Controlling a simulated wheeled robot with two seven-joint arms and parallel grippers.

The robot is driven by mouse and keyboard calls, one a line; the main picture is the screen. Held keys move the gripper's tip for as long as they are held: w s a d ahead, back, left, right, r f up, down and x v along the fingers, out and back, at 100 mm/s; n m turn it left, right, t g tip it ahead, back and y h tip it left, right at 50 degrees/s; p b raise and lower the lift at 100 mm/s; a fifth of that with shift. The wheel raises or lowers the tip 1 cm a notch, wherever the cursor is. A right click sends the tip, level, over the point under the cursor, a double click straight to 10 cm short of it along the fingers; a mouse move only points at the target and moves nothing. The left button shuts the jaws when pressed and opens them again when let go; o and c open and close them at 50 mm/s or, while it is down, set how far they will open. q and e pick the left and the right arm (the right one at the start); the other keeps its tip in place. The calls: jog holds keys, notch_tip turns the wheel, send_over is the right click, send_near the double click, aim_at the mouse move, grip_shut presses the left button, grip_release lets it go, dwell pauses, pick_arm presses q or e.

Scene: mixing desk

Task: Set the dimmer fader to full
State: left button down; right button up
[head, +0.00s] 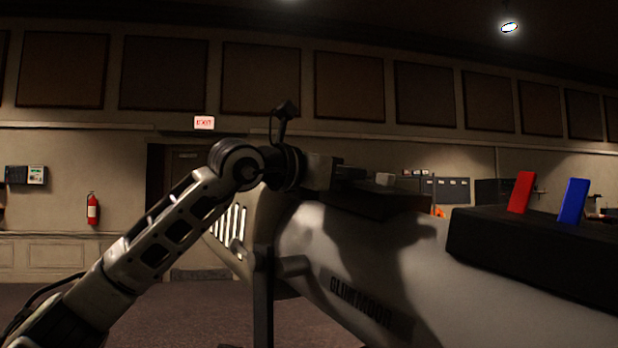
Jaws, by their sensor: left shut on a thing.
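My left gripper (362,174) is seen side-on above the console's dark raised panel (400,204), with its fingers pointing right. It is shut on a small pale cap (384,179) at its fingertips, which looks like the dimmer fader's cap. The fader's slot, its travel and any scale are hidden at this low angle, so its setting cannot be read. The grey mixing desk (455,290) slopes across the right half of the view. My right gripper is not in view.
A black box (500,238) on the desk at the right carries an upright red tab (521,192) and a blue tab (573,201). A fire extinguisher (93,209) and a lit exit sign (204,122) are on the far wall. The carpet at left is clear.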

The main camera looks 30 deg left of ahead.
aim_at(369, 188)
pick_arm(q)
jog(key=d, duration=0.1)
jog(key=s+d+b, duration=0.1)
jog(key=d, duration=0.1)
jog(key=d+f+b, duration=0.1)
jog(key=shift+s+d, duration=0.4)
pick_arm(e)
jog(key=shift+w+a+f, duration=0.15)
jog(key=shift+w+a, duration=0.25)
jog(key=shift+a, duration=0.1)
pick_arm(q)
jog(key=c, duration=1.2)
grip_release()
jog(key=shift+d, duration=0.15)
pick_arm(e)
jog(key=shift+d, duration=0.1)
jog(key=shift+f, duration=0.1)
